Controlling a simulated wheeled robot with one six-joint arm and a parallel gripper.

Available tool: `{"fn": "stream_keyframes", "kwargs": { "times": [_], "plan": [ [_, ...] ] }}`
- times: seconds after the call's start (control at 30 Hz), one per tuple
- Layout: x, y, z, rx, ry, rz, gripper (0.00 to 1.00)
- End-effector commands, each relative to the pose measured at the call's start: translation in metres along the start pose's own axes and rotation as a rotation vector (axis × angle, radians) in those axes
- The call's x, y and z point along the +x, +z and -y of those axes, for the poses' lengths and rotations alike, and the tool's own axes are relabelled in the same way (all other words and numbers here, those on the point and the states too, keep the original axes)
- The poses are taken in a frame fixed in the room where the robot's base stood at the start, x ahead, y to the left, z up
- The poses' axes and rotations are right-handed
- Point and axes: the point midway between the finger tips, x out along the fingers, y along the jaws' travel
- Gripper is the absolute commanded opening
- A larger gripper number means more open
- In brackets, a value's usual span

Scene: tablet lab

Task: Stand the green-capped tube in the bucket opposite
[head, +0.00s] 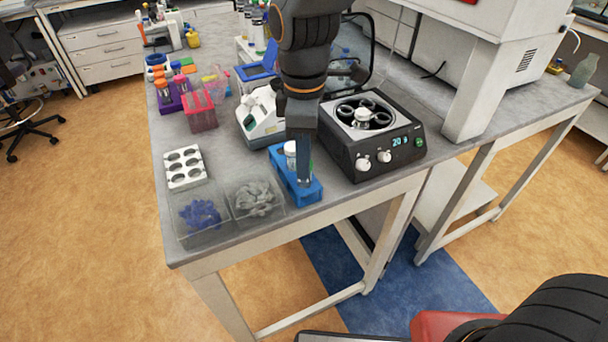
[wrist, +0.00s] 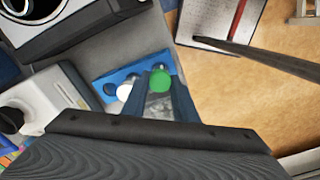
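The green-capped tube shows in the wrist view as a round green cap (wrist: 160,81) at the blue rack (wrist: 112,84); its body is hidden. The rack stands near the bench's front edge in the head view (head: 311,192). My gripper (wrist: 162,88) points down at the rack, its fingertips on either side of the green cap. The cap about fills the gap, and I cannot tell whether the fingers press on it. A white-capped tube (wrist: 124,92) stands in the same rack. The open centrifuge (head: 398,158) is right of the rack, its rotor buckets (head: 363,114) showing; their contents are unclear.
Clear trays of blue caps (head: 200,214) and grey caps (head: 256,198) lie left of the rack, with a white holed block (head: 184,167) behind. A white device (head: 261,115) stands behind the rack. A large white machine (head: 470,70) stands right of the centrifuge.

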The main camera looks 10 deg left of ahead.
Motion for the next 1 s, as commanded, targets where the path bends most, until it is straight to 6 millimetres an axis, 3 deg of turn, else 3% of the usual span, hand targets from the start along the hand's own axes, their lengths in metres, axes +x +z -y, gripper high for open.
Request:
{"fn": "stream_keyframes", "kwargs": {
  "times": [0.47,1.0],
  "plan": [
    [-0.004,0.000,0.000,0.000,0.000,0.000,0.12],
    [-0.043,0.000,0.001,0.000,0.000,0.000,0.12]
  ]
}}
